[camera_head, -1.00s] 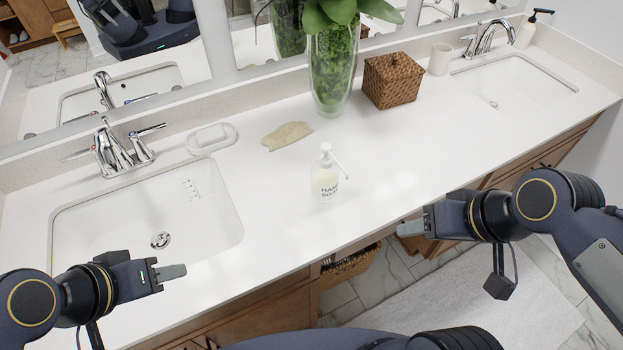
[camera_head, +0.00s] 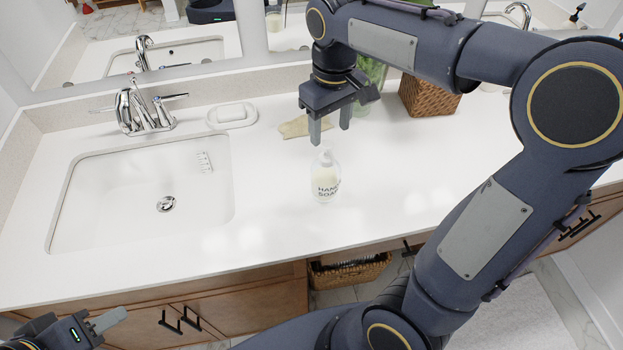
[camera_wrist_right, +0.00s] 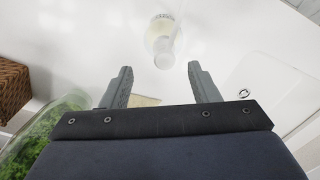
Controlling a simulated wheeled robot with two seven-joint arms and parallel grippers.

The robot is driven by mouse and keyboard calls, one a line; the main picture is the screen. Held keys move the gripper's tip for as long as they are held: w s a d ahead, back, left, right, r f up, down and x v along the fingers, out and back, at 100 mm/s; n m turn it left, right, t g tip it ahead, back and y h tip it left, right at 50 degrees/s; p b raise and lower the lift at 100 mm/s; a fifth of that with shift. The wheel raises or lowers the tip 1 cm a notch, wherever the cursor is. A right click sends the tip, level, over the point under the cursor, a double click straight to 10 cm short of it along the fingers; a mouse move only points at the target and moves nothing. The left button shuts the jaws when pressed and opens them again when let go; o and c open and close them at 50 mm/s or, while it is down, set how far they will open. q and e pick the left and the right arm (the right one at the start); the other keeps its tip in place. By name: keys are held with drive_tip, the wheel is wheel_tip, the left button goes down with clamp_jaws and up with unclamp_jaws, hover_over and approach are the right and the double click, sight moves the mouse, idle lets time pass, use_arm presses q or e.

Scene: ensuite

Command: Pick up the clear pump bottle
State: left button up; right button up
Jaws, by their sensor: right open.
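The clear pump bottle (camera_head: 325,180) stands upright on the white counter, with black lettering on its front. Its pump top is hard to make out in the head view. My right gripper (camera_head: 329,138) points down above and slightly behind the bottle, open and empty. In the right wrist view the bottle (camera_wrist_right: 160,38) appears beyond the open fingertips (camera_wrist_right: 159,68), apart from them. My left gripper (camera_head: 108,320) is low at the left, in front of the counter edge, and away from the bottle. Whether its fingers are apart cannot be made out.
A tan cloth (camera_head: 296,126) and a soap dish (camera_head: 232,115) lie behind the bottle. A sink (camera_head: 85,215) with a chrome faucet (camera_head: 140,110) is to the left. A wicker box (camera_head: 430,98) and a plant vase (camera_head: 375,75) stand behind my right arm.

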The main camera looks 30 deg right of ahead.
sight(327, 144)
drive_tip(key=f, duration=0.7)
drive_tip(key=shift+a+f, duration=0.25)
drive_tip(key=shift+a, duration=0.05)
clamp_jaws()
